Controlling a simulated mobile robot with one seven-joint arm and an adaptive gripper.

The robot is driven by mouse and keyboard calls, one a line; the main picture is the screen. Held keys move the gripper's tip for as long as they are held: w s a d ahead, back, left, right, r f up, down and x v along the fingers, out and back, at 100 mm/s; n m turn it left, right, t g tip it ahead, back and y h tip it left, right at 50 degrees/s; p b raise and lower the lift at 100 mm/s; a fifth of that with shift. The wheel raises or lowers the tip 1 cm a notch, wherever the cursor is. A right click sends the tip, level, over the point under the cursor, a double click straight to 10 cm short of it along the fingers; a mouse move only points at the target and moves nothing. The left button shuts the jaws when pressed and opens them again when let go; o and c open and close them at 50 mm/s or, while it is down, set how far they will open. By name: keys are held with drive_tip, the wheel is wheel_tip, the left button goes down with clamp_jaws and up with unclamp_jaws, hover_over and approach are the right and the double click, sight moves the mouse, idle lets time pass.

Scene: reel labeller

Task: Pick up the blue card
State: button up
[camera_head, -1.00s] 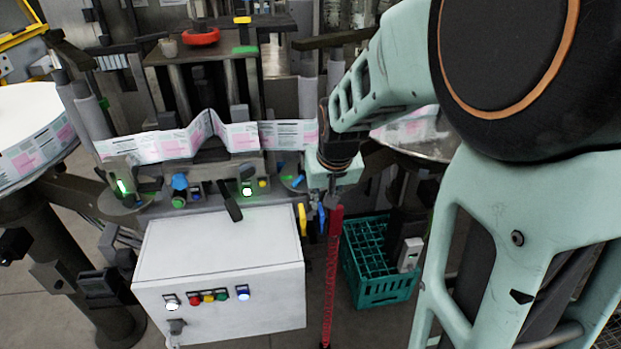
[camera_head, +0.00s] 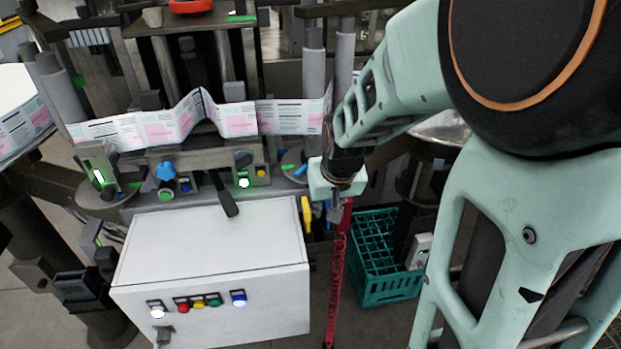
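My gripper (camera_head: 335,210) points down just right of the white control box, beside the red coiled cord. It is small and partly covered by its own wrist, so I cannot tell whether its fingers are open or shut. A narrow blue item (camera_head: 328,221) shows beside the fingers, mostly hidden by them; it may be the blue card. I cannot tell whether the gripper touches it. Another small blue piece (camera_head: 301,169) lies on the machine ledge, up and left of the gripper.
A yellow item (camera_head: 306,214) is at the right side of the white control box (camera_head: 210,245). The red coiled cord (camera_head: 335,275) hangs below my gripper. A green crate (camera_head: 388,290) stands on the floor to the right. A printed label strip (camera_head: 150,127) crosses the machine behind.

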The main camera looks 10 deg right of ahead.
drive_tip(key=shift+w+f, duration=0.15)
drive_tip(key=shift+f, duration=0.2)
drive_tip(key=shift+r, duration=0.1)
drive_tip(key=shift+c, duration=0.6)
clamp_jaws()
